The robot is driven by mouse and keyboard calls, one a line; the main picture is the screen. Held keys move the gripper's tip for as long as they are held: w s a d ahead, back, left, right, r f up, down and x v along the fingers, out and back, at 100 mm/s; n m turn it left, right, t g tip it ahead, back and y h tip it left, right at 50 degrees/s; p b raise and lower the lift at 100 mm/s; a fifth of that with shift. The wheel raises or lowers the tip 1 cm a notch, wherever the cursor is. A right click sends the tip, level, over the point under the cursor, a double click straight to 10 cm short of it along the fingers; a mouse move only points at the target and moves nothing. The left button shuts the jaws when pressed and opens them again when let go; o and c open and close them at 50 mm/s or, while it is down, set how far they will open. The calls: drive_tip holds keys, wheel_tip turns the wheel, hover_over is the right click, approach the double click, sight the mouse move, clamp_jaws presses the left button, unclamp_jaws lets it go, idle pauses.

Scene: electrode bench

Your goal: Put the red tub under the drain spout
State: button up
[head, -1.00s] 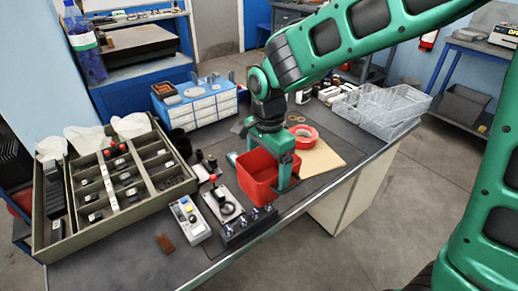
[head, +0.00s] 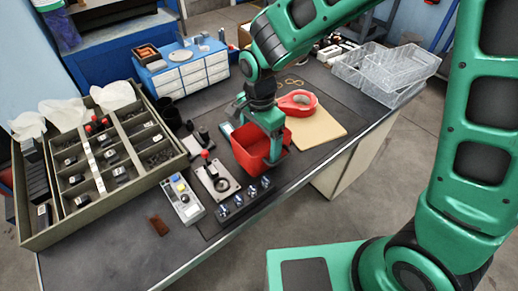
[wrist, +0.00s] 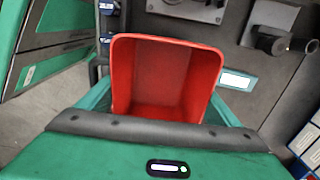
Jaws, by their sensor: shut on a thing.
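The red tub (head: 252,157) is held upright by my gripper (head: 254,138), over the bench's dark mat near its front edge. The wrist view shows the open, empty inside of the tub (wrist: 165,75) between the green jaws (wrist: 165,105). I cannot tell whether its base touches the mat. A plate with a red-knobbed handle (head: 206,156) stands just left of the tub. A black, pipe-like fitting with a pale tip (wrist: 285,43) shows right of the tub in the wrist view, apart from it. It may be the drain spout, but I cannot tell for sure.
A row of clamps (head: 244,197) lies in front of the tub, and a grey control box (head: 182,200) to the left. Red tape (head: 297,102) and a tan board (head: 318,128) lie behind right. A divided tray (head: 60,225) fills the left. Clear bins (head: 385,72) stand at the far right.

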sight(260, 152)
drive_tip(key=shift+f, duration=1.5)
drive_tip(key=shift+f, duration=0.15)
drive_tip(key=o, duration=1.3)
drive_tip(key=shift+c, duration=0.2)
drive_tip(key=shift+s, duration=0.1)
wheel_tip(260, 152, up, 12)
